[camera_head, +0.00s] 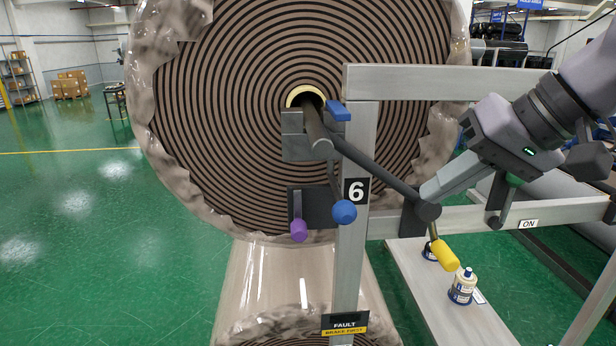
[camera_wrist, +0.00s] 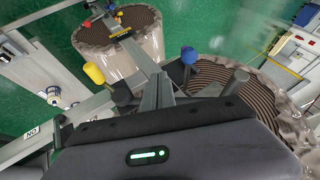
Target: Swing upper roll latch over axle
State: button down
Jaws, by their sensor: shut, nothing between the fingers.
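The upper wrapped roll (camera_head: 230,120) stands upright behind the metal frame. Its dark axle (camera_head: 315,125) sticks out of the core and rests at a grey saddle block (camera_head: 297,148). A blue latch piece (camera_head: 338,110) sits just right of the axle, apart from its top. A lever with a blue knob (camera_head: 344,211) hangs below the axle. My gripper (camera_head: 432,190) is right of the frame post, near the dark hub of a yellow-knobbed lever (camera_head: 445,254); contact is unclear. In the wrist view its fingers (camera_wrist: 158,88) appear closed and empty.
The frame post (camera_head: 352,240) and top rail (camera_head: 440,82) stand between the roll and my arm. A purple knob (camera_head: 298,230) hangs lower left. The green floor (camera_head: 80,230) at left is clear.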

jog(key=w+a+f, duration=0.4)
jog(key=a+f, duration=0.1)
jog(key=a, duration=0.2)
jog(key=shift+a+f+p, duration=0.15)
jog(key=shift+p, duration=0.2)
jog(key=shift+w, duration=0.1)
